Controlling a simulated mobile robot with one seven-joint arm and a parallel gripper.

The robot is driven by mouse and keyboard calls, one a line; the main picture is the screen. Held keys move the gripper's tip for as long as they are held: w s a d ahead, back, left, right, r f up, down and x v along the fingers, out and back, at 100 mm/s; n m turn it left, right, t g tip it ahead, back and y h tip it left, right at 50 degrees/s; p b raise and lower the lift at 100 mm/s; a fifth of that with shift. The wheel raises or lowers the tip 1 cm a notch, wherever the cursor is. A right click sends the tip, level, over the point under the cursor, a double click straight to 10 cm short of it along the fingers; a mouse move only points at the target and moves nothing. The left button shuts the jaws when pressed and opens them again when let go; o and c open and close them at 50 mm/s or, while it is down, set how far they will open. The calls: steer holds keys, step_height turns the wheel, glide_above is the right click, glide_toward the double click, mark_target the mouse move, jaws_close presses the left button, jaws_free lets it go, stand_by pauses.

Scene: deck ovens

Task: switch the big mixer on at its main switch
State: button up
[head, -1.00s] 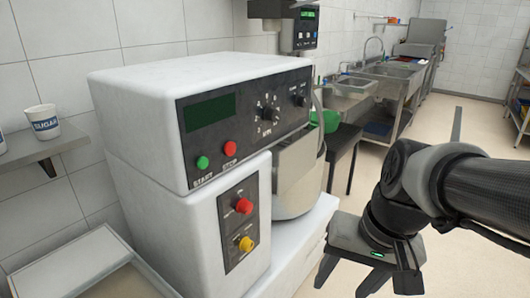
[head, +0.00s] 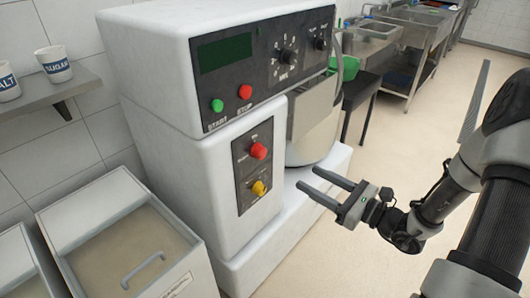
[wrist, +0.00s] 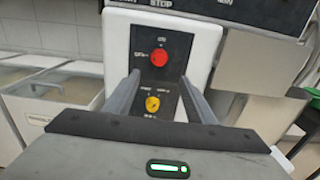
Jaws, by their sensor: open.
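The big mixer (head: 160,110) is a white machine with a dark upper panel holding a blank display, a green start button (head: 217,105) and a red stop button (head: 245,91). Its lower dark panel (head: 242,168) carries a red rotary switch (head: 258,151) above a yellow one (head: 259,187). Small labels that look like ON and OFF sit by the red switch, which also shows in the wrist view (wrist: 159,57). My gripper (head: 307,176) is open and empty, to the right of and apart from the panel.
The mixer bowl (head: 315,110) stands right of the lower panel, above the white base ledge (head: 315,190). Lidded bins (head: 120,245) stand at lower left, and a shelf (head: 60,92) holds salt and sugar cups. Floor on the right is clear.

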mark_target(263, 153)
steer(key=b+x, duration=0.2)
steer(key=x, duration=1.5)
steer(key=shift+a, duration=0.1)
steer(key=c, duration=1)
